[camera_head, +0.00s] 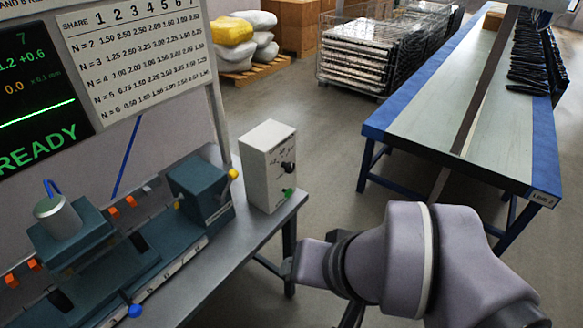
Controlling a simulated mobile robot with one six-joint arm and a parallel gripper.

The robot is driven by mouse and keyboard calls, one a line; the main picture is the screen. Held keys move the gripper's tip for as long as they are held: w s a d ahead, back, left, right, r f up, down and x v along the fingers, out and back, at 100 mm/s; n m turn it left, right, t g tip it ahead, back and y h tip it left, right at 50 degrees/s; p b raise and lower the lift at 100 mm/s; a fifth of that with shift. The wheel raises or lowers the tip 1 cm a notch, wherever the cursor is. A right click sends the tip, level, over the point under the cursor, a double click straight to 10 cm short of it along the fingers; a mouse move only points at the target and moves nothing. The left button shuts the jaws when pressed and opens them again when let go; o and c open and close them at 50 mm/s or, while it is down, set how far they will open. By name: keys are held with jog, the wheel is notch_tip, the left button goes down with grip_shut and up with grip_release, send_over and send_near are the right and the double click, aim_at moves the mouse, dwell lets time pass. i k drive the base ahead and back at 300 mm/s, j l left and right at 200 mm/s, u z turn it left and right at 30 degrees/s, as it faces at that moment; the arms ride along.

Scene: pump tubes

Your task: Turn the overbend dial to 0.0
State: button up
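A white control box (268,165) stands at the right end of the grey bench. Its face carries a black dial (288,168) among small printed marks, with a green button (289,193) below. The marks are too small to read, so the dial's setting cannot be told from them. A dark screen (38,88) at the left shows 0.0 in orange, green figures above it and READY below. The end of my arm, with my gripper (292,269), is below and right of the box, apart from the dial. The fingers cannot be made out.
A teal bending fixture (200,190) with orange clips and a blue knob (135,310) lies along the bench (262,232), left of the box. A printed share chart (135,55) hangs behind. A blue-edged table (440,130) stands at the right. The floor between is open.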

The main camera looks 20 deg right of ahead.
aim_at(289, 166)
jog(key=i+j+u, duration=0.1)
jog(key=i+u, duration=0.15)
jog(key=i, duration=0.15)
jog(key=i+u, duration=0.3)
jog(key=i, duration=0.15)
